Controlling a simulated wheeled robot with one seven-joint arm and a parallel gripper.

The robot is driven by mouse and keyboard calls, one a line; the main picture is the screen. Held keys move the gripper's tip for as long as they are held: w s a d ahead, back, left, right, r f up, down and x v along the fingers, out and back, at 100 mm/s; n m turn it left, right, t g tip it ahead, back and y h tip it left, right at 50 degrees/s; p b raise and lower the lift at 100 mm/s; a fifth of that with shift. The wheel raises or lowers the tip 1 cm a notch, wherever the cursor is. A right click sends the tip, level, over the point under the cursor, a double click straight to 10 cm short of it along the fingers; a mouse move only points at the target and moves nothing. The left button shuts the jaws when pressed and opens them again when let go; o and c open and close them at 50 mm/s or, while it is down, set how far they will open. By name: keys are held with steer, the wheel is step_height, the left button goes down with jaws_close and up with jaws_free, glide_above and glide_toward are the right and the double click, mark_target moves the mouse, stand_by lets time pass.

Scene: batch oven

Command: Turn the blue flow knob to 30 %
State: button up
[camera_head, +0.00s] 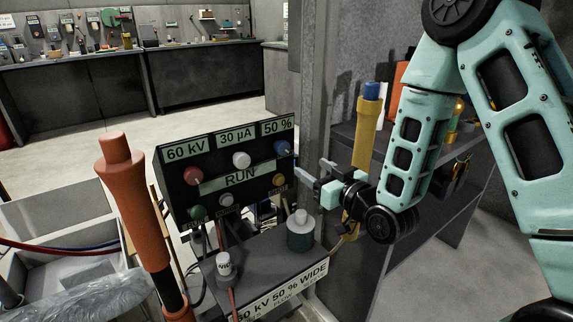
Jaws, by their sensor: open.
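The blue flow knob (282,147) is at the upper right of a dark control panel (170,190), under a label reading 50 %. A pale line shows on the knob, but it is too small to read its angle exactly. My gripper (302,170) is open, just right of the panel, with its fingers pointing left toward it. The upper fingertip is close to the blue knob; I cannot tell whether it touches. Nothing shows between the fingers.
A red knob (193,175) and a white knob (241,160) sit left of the blue one, with green, grey and yellow knobs below. A lower box (262,268) carries a grey-green cylinder (300,232). An orange column (133,205) stands left, a yellow cylinder (366,135) right.

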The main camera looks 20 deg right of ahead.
mark_target(285, 150)
steer(key=shift+w+a+f+b, duration=0.15)
steer(key=shift+f+b, duration=0.1)
steer(key=shift+b, duration=0.8)
steer(key=x, duration=0.4)
steer(key=p+x, duration=0.1)
steer(key=x, duration=0.6)
steer(key=shift+w+r+p, duration=0.25)
steer(key=shift+w+p, duration=0.05)
steer(key=c, duration=1)
